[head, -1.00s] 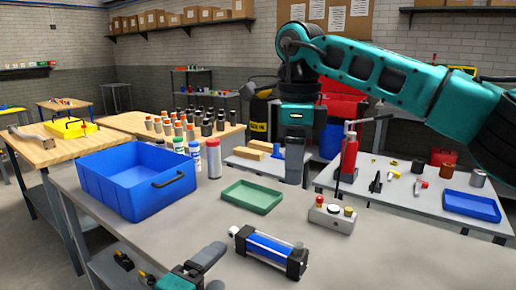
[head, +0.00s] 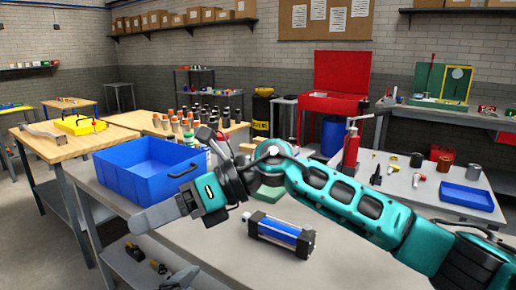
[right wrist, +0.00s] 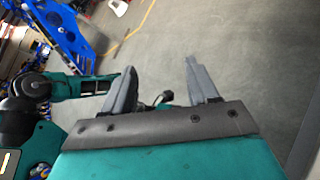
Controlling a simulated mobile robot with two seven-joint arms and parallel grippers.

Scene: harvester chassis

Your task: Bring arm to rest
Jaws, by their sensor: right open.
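My right arm comes in from the right in the head view and reaches left across the grey bench (head: 345,265). Its right gripper (head: 150,217) points left and down in front of the blue bin (head: 125,190). In the right wrist view, the right gripper's two grey fingers (right wrist: 160,75) stand apart with nothing held between them; grey floor shows beyond.
A blue and black cylinder (head: 280,233) lies on the bench just below my right arm. The green tray (head: 265,192) is mostly hidden behind the arm. The front right of the bench is clear.

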